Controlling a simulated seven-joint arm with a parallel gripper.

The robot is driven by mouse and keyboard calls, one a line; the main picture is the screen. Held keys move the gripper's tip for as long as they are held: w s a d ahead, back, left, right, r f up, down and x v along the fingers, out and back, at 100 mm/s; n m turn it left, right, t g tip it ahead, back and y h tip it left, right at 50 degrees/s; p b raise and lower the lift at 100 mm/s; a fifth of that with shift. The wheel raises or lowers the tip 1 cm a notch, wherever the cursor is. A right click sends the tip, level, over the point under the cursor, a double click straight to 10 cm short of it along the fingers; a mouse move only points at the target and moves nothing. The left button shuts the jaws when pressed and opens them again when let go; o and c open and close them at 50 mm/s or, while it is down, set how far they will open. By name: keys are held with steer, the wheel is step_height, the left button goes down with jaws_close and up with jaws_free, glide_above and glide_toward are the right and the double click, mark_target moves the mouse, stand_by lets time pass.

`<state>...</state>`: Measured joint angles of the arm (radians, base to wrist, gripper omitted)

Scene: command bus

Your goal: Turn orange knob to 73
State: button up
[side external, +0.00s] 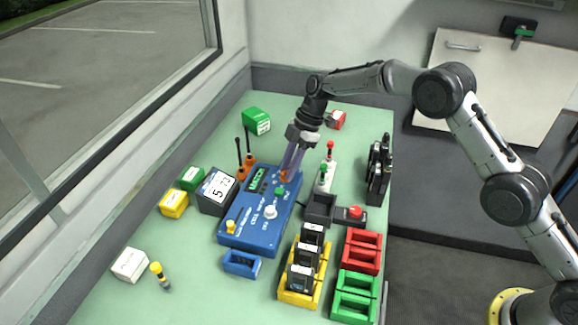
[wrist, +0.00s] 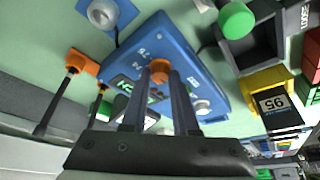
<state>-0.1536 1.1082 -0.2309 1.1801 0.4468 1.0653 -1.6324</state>
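The blue console (side external: 248,232) lies on the green table, with a green-lit display (side external: 257,180) on its far part. The orange knob (side external: 283,176) is at the console's far right; it also shows in the wrist view (wrist: 160,69). My gripper (side external: 285,173) reaches down to it from above. In the wrist view my gripper's two fingers (wrist: 159,76) stand on either side of the knob, their tips close against it with no clear gap. The knob's pointer is hidden. A dark box with a white screen (side external: 216,187) stands left of the console; its digits look like 5 and 73.
The console also carries a green knob (side external: 280,192), a white knob (side external: 270,212) and a yellow knob (side external: 231,227). Orange-based antennas (side external: 247,165) stand close behind. A black tray (side external: 320,211), a yellow rack (side external: 302,298) and red bins (side external: 362,251) stand to the right.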

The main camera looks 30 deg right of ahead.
jaws_close()
steer(key=m, duration=0.1)
steer(key=m+t, duration=0.1)
steer(key=m, duration=0.1)
steer(key=shift+s+m, duration=0.25)
steer(key=shift+m, duration=0.15)
steer(key=m+t, duration=0.1)
steer(key=m, duration=0.1)
steer(key=m+t+h, duration=0.1)
steer(key=m, duration=0.2)
steer(key=shift+s+a, duration=0.15)
steer(key=shift+a, duration=0.05)
steer(key=m, duration=0.2)
steer(key=m+t+h, duration=0.1)
steer(key=m, duration=0.1)
steer(key=shift+s+a+m+h, duration=0.1)
steer(key=shift+a+m+h, duration=0.05)
steer(key=shift+m+h, duration=0.15)
steer(key=shift+a+m+t+h, duration=0.15)
steer(key=shift+m+h, duration=0.25)
steer(key=shift+m, duration=0.6)
steer(key=shift+m+t+h, duration=0.15)
steer(key=shift+m+h, duration=0.25)
steer(key=shift+m, duration=0.9)
